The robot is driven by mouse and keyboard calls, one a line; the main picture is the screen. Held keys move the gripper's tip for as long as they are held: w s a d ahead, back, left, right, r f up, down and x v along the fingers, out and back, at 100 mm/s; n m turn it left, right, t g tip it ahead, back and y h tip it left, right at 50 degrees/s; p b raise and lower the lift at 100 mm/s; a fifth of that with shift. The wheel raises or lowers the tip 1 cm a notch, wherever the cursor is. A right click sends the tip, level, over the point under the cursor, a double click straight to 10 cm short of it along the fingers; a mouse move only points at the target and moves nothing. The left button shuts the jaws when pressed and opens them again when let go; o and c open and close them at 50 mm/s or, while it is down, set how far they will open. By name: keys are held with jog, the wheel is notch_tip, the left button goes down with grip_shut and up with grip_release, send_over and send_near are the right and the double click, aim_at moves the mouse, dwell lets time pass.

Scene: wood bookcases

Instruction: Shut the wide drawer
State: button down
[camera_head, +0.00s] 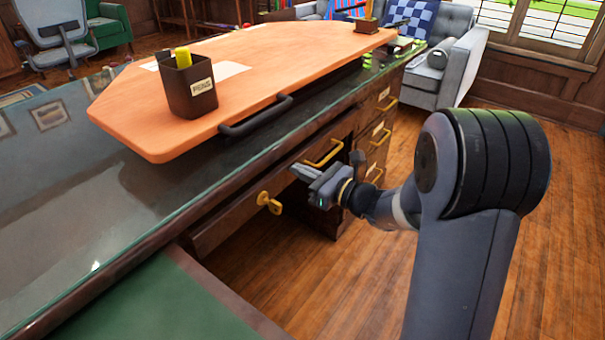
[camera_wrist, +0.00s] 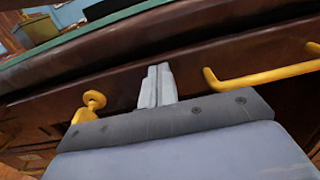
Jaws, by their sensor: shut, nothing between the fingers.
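The wide drawer (camera_head: 232,208) is a dark wooden front under the desk's edge. It carries a gold key-like knob (camera_head: 269,203) and a yellow bar handle (camera_head: 323,152). In the wrist view, the drawer front (camera_wrist: 190,72) has the knob (camera_wrist: 92,101) to the left of my fingers and the handle (camera_wrist: 262,76) to the right. My gripper (camera_head: 300,172) is shut and empty, its fingertips at or close to the drawer front between knob and handle. It also shows in the wrist view (camera_wrist: 157,80). I cannot tell whether the tips touch, or how far the drawer stands out.
The glossy desk top (camera_head: 60,215) overhangs the drawer. An orange board (camera_head: 270,75) with a black handle and a dark pen cup (camera_head: 188,85) lies on it. Smaller drawers (camera_head: 375,135) stand beyond my gripper. A grey armchair (camera_head: 450,65) is behind; wooden floor (camera_head: 270,270) is open below.

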aim_at(288, 161)
jog(key=shift+w+a, duration=0.1)
jog(key=x, duration=0.3)
jog(key=shift+w+a, duration=0.15)
jog(key=shift+a, duration=0.05)
jog(key=shift+w+a+r, duration=0.1)
jog(key=shift+w+a, duration=0.05)
jog(key=shift+a, duration=0.05)
jog(key=shift+r, duration=0.1)
jog(key=shift+d, duration=0.1)
